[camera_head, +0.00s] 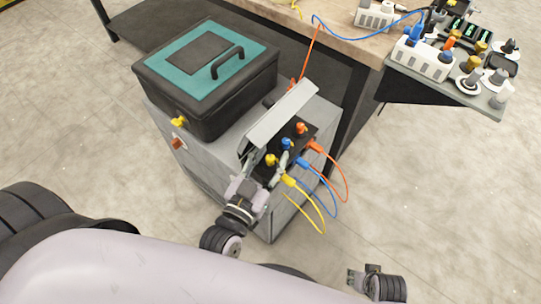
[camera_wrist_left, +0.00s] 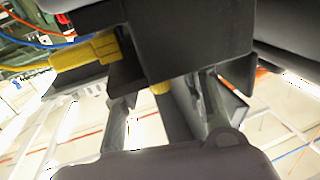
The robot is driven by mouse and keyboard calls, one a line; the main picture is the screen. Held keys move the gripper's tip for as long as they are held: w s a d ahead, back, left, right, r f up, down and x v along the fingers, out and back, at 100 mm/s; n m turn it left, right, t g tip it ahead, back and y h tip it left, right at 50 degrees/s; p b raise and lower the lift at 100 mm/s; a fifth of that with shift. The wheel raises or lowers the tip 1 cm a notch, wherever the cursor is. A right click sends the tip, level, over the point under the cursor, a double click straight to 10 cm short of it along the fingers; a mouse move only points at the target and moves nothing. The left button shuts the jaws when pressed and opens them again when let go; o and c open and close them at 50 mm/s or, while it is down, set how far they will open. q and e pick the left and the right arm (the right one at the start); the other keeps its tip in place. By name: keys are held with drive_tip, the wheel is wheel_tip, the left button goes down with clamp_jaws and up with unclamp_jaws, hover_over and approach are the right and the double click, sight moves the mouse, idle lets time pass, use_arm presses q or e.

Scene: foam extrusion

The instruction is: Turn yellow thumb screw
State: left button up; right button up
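The yellow thumb screw (camera_head: 271,160) stands on a black panel (camera_head: 297,139) under a raised grey flap on the machine. My left gripper (camera_head: 266,165) is at this screw, with one finger on each side of it. In the left wrist view its two fingers (camera_wrist_left: 165,112) are spread apart, and a small bit of the yellow screw (camera_wrist_left: 160,88) shows between them, partly hidden by a black block. I cannot tell whether the fingers touch it. My right gripper (camera_head: 364,276) is low at the bottom right, far from the machine, and its fingers are too small to read.
Blue (camera_head: 286,144) and orange (camera_head: 301,128) screws stand beside the yellow one. Yellow, blue and orange cables (camera_head: 346,185) loop from plugs on the right. The grey flap (camera_head: 279,113) leans over the panel. A black box (camera_head: 205,110) with teal lid sits behind. A workbench (camera_head: 345,45) is at the back.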

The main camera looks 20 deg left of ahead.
use_arm(q)
drive_tip(key=shift+c, duration=0.4)
clamp_jaws()
